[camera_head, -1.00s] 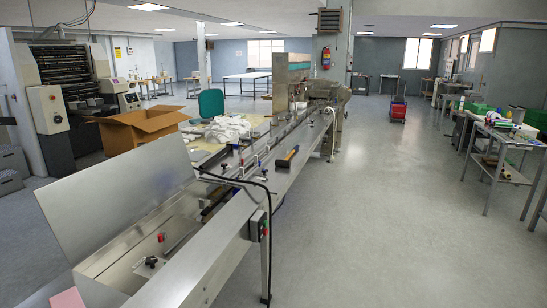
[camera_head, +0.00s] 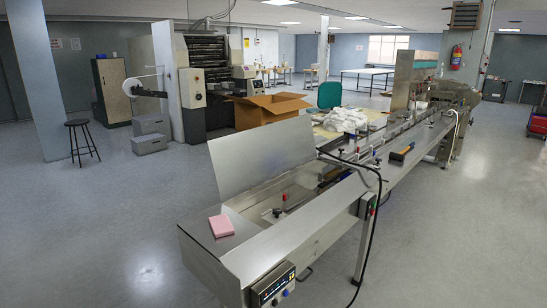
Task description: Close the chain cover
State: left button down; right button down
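The chain cover (camera_head: 262,155) is a flat grey metal panel at the near end of the flow wrapper (camera_head: 310,230). It stands raised and open, leaning back along the machine's far side. Below it the open bay (camera_head: 285,198) shows a red-topped part and a black knob inside. Neither of my grippers is in view.
A pink block (camera_head: 221,225) lies on the machine's near left end. A control panel (camera_head: 272,288) sticks out at the front, and a black cable (camera_head: 378,200) hangs over the front side. A cardboard box (camera_head: 265,110) stands behind. The floor to the left and right of the machine is clear.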

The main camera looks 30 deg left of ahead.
aim_at(243, 161)
jog(key=j+z, duration=0.2)
jog(key=z, duration=0.15)
jog(key=j+z, duration=0.2)
jog(key=z, duration=0.2)
jog(key=j+z, duration=0.2)
jog(key=z, duration=0.15)
jog(key=k+j, duration=0.1)
jog(key=j, duration=1.85)
jog(key=k+j, duration=0.15)
jog(key=j, duration=0.85)
jog(key=k+j, duration=0.1)
jog(key=j, duration=1.85)
jog(key=k, duration=0.05)
